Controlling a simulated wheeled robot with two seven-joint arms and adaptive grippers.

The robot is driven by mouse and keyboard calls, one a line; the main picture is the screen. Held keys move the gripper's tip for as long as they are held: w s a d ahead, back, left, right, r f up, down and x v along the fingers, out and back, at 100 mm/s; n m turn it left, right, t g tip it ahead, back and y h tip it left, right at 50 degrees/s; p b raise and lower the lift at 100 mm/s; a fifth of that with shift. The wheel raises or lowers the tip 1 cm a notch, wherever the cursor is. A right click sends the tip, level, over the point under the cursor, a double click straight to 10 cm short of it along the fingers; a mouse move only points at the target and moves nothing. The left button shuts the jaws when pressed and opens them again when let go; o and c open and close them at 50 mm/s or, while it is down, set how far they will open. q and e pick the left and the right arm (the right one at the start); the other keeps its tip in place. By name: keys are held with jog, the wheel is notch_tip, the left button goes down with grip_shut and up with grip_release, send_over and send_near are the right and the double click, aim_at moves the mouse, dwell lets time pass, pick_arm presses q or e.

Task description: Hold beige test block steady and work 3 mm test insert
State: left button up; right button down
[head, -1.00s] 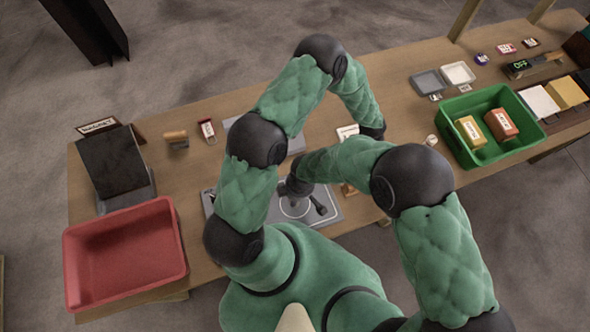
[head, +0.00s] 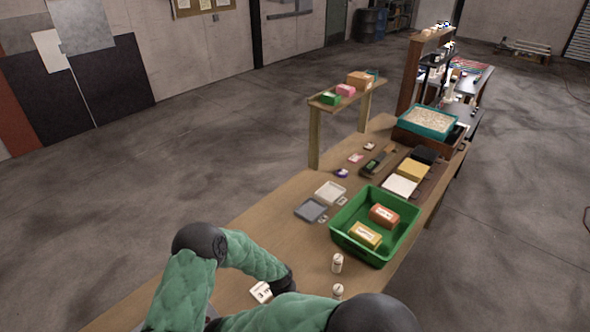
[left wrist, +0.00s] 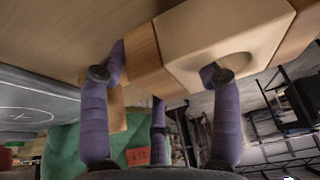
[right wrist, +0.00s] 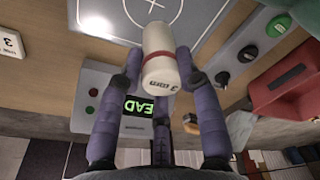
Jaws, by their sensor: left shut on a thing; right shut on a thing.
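In the left wrist view the beige test block (left wrist: 205,35) has a round recess and wood-coloured parts beside it. My left gripper (left wrist: 160,82) is shut on it, with fingers at either side. In the right wrist view the test insert (right wrist: 160,52) is a cream cylinder with a red band and a small label marked 3. My right gripper (right wrist: 158,74) is shut on it, and it stands out beyond the fingertips towards a grey plate with a white circle and cross (right wrist: 170,12). The head view shows neither gripper clearly; my arms and the frame edge hide the work area.
A grey unit with a lit green display (right wrist: 138,106) and buttons is close to my right gripper. A red bin (right wrist: 290,85) is at right there. In the head view a green bin (head: 345,240) holds two blocks, and two small cream cylinders (head: 337,263) stand before it.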

jog(key=shift+w, duration=0.1)
dwell(0.5)
jog(key=shift+d+f, duration=0.1)
jog(key=shift+f, duration=4.8)
jog(key=shift+f, duration=0.15)
jog(key=c, duration=0.8)
grip_release()
jog(key=shift+c, duration=0.2)
